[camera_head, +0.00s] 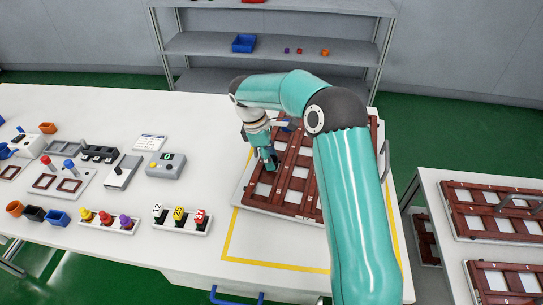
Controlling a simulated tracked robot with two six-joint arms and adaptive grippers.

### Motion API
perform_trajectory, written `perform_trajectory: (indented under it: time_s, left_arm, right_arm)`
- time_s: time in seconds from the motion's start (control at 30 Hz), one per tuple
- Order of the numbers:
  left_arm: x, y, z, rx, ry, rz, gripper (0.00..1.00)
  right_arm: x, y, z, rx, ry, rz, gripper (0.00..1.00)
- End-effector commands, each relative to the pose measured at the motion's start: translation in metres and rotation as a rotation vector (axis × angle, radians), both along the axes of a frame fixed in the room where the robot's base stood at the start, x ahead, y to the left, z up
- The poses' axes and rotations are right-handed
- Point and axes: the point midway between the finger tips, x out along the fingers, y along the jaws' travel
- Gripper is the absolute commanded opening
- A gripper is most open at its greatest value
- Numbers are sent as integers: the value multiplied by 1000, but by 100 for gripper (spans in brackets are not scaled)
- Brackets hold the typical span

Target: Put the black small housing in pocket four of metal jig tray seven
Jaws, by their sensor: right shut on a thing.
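A tray (283,207) with a dark red-brown grid frame and pale pockets lies on the white table, inside a yellow outline. My right gripper (271,166) points down over the tray's left part, above or at a pocket. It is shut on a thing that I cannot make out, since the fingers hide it. My right arm covers much of the tray's middle and right. No tray or pocket number is readable. A small black open box (33,213) stands at the table's left, between an orange and a blue one. My left gripper is not in view.
A numbered-tag rack (181,222), a rack of coloured knobs (108,225) and a grey device (165,166) stand left of the tray. More brown-framed trays (458,222) lie on a side table at right. Shelves (275,47) stand behind. The back left tabletop is clear.

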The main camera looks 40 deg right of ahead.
Motion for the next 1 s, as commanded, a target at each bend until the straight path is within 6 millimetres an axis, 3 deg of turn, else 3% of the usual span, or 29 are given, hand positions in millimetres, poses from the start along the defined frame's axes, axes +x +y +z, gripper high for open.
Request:
perform_trajectory:
  time_s: [0.13, 0.17, 0.3, 0.73, 1.0]
  left_arm:
    - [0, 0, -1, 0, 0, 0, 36]
    - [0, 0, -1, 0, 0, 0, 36]
    - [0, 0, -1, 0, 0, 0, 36]
    - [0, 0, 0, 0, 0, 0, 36]
    - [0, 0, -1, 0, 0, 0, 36]
  right_arm:
    - [0, 0, -1, 0, 0, 0, 22]
    - [0, 0, -2, 0, 0, 0, 40]
    - [0, 0, -1, 0, 0, 0, 64]
    - [1, 1, 5, -1, -2, 1, 64]
    - [11, 8, 46, -1, -6, 0, 64]
